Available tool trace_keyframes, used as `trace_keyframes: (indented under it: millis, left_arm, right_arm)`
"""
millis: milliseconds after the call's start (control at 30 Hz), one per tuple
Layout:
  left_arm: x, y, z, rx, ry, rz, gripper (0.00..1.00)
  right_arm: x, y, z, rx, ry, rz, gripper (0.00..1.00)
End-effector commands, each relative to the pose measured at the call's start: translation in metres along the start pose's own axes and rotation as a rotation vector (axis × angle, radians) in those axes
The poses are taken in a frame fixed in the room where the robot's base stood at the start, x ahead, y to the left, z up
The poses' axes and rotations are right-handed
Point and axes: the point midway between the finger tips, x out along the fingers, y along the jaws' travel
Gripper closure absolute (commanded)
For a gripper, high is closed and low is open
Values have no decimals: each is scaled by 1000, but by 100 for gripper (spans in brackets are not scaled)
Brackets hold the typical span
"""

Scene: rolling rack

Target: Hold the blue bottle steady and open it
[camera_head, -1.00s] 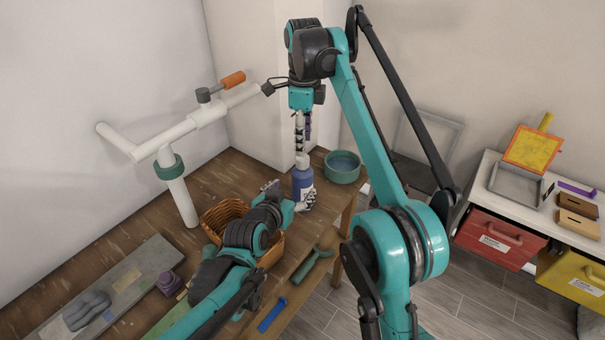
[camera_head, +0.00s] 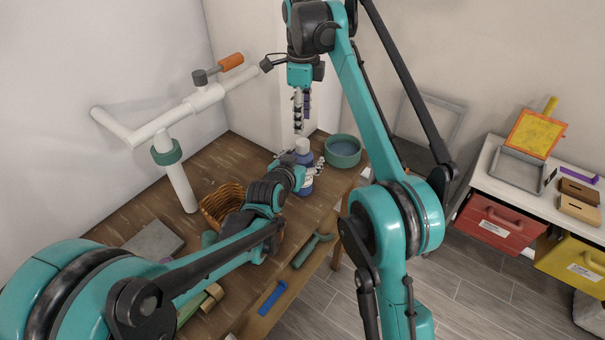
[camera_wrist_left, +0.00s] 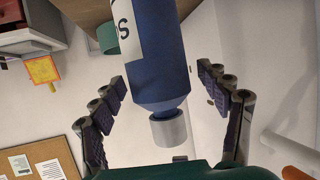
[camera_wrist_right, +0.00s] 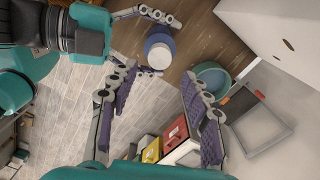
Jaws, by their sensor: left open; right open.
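The blue bottle (camera_head: 305,181) with a white label and pale grey cap (camera_head: 303,145) stands upright near the table's far right edge. My left gripper (camera_head: 305,169) is open, with fingers on either side of the bottle. In the left wrist view the bottle (camera_wrist_left: 158,75) appears upside down between the spread fingers, with visible gaps, its cap (camera_wrist_left: 168,130) toward the palm. My right gripper (camera_head: 299,128) is open and points down just above the cap. In the right wrist view the cap (camera_wrist_right: 159,56) lies beyond the open fingers, off centre toward the top.
A teal bowl (camera_head: 343,151) stands right of the bottle, and a wicker basket (camera_head: 222,204) to its left, partly behind my left arm. A white pipe frame (camera_head: 178,180) rises from the table. A green tool (camera_head: 312,249) and blue piece (camera_head: 272,297) lie near the front edge.

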Motion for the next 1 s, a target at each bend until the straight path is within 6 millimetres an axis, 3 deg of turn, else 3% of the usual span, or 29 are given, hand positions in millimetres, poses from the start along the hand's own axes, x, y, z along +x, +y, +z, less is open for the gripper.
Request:
trace_keyframes:
  millis: [133, 167, 433, 767, 1000]
  left_arm:
    - [0, 0, 0, 0, 0, 0, 24]
    - [0, 0, 0, 0, 0, 0, 30]
    - [0, 0, 0, 0, 0, 0, 100]
    - [0, 0, 0, 0, -1, 0, 100]
    - [0, 0, 0, 0, -1, 0, 100]
  right_arm:
    - [0, 0, 0, 0, 0, 0, 52]
    - [0, 0, 0, 0, 0, 0, 52]
    - [0, 0, 0, 0, 0, 0, 52]
    - [6, -2, 0, 0, 0, 8, 52]
    - [38, -2, 0, 0, 0, 8, 52]
